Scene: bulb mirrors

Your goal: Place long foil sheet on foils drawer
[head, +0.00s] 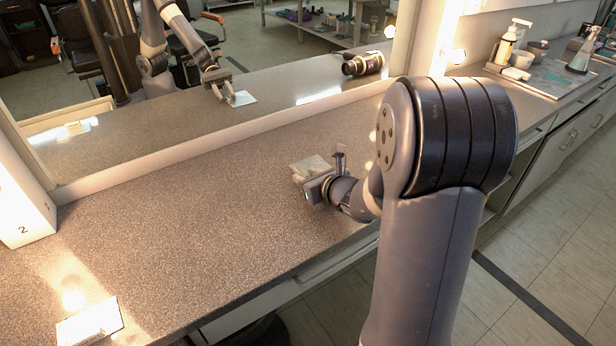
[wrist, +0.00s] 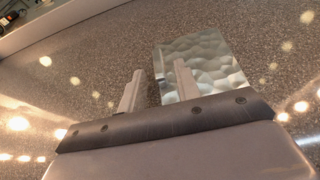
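A silvery, dimpled foil sheet (wrist: 215,62) lies ahead of my gripper in the wrist view. In the head view the sheet (head: 311,164) appears pale, at the counter's middle near my gripper. My gripper (wrist: 158,70) is open, its two fingers apart. The right finger overlaps the sheet in the picture; the left finger is beside its left edge, with a gap. I cannot tell whether a finger touches it. My gripper (head: 319,171) is low over the counter in the head view. I cannot make out which part is the foils drawer.
The speckled counter (head: 190,220) is mostly clear. A mirror (head: 180,110) along its back reflects my arm and the sheet. A white numbered box (head: 22,205) stands at left, a small pale object (head: 90,322) at lower left. Bottles (head: 508,45) stand on a tray at far right.

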